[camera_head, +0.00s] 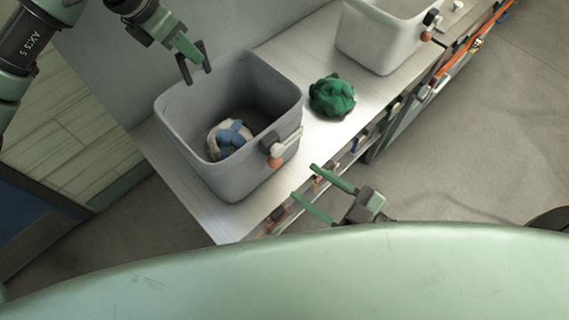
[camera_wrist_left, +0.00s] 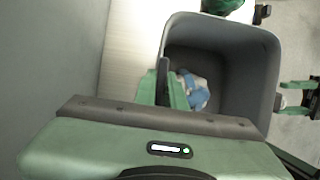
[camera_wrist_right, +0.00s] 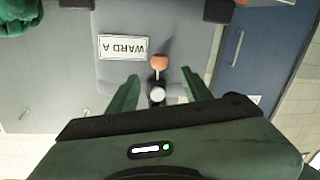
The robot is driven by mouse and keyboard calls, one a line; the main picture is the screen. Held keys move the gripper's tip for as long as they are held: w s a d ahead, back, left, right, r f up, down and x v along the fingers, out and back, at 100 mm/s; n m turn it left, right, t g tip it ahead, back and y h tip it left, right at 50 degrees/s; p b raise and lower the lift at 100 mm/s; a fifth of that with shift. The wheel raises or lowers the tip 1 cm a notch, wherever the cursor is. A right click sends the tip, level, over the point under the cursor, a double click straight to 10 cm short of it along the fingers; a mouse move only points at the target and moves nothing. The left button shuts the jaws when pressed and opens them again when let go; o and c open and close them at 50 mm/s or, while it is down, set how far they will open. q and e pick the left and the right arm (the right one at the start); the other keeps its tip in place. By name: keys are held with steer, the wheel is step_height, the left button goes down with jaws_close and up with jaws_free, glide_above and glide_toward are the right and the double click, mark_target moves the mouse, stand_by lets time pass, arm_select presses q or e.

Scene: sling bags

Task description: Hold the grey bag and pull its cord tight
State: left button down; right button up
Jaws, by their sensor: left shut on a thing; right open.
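The grey bag (camera_head: 240,182) stands open on a pale shelf, with white and blue cloth (camera_head: 229,138) inside. My left gripper (camera_head: 198,76) is shut on its back-left rim; the left wrist view shows the fingers (camera_wrist_left: 169,70) at the bag's wall. On the front wall hang an orange ball (camera_head: 275,162) and a dark cord lock (camera_head: 269,144). My right gripper (camera_head: 304,181) is open and empty in front of that wall. In the right wrist view the orange ball (camera_wrist_right: 160,62) and a white round end (camera_wrist_right: 157,94) lie between its fingers' lines, apart from them.
A green cloth bundle (camera_head: 332,97) lies on the shelf (camera_head: 310,140) right of the bag. A white bag (camera_head: 375,40) with its own orange ball stands farther back. A WARD A label (camera_wrist_right: 122,47) is on the grey bag's front. A grey wall (camera_head: 150,60) rises behind.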

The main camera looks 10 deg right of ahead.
mark_target(280, 165)
steer(key=x, duration=0.7)
jaws_close()
steer(key=shift+f, duration=0.1)
stand_by(1.2)
